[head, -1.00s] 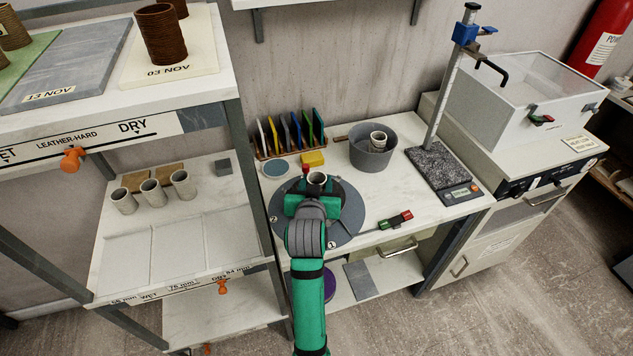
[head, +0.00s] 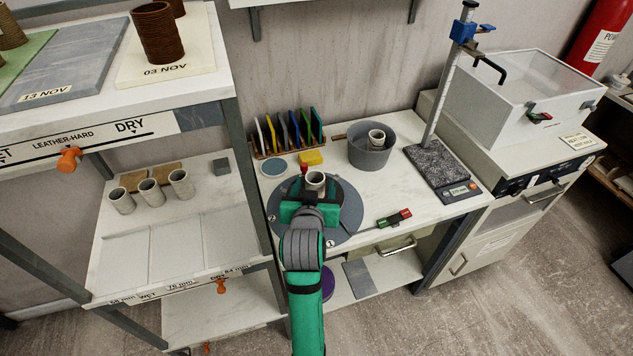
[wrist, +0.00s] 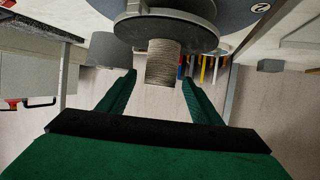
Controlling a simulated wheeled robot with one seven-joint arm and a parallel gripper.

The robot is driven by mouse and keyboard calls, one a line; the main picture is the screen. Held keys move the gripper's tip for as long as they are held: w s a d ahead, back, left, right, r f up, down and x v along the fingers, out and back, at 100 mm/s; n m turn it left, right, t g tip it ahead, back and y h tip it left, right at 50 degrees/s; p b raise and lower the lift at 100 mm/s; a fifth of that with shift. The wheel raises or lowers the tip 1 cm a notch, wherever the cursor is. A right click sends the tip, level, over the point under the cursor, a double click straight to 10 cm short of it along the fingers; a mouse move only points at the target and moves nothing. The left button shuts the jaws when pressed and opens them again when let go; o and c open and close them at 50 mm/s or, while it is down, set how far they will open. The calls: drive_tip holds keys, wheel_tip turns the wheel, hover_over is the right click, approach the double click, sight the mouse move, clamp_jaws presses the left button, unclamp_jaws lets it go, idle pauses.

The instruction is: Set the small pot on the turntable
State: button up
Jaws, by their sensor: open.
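The small pot (head: 315,181) is pale and ribbed. It stands upright on the raised middle disc of the grey turntable (head: 349,207), and no gap shows beneath it. In the wrist view, which is upside down, the pot (wrist: 163,62) sits on the disc (wrist: 165,32) between the lines of my two fingers, with room on each side. My gripper (wrist: 159,77) is open, and its fingers do not touch the pot. In the head view my green gripper (head: 308,203) is on the near side of the pot and hides part of the turntable.
A grey bucket (head: 356,157) with another pale cup (head: 376,137) in it stands behind right. A shelf rack (head: 245,165) stands close on the left.

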drive_tip(key=d+v, duration=0.1)
drive_tip(key=v, duration=0.7)
drive_tip(key=s+f+n+y, duration=0.1)
drive_tip(key=s+f, duration=1.4)
drive_tip(key=s, duration=0.1)
drive_tip(key=s+t, duration=0.2)
drive_tip(key=s, duration=1.9)
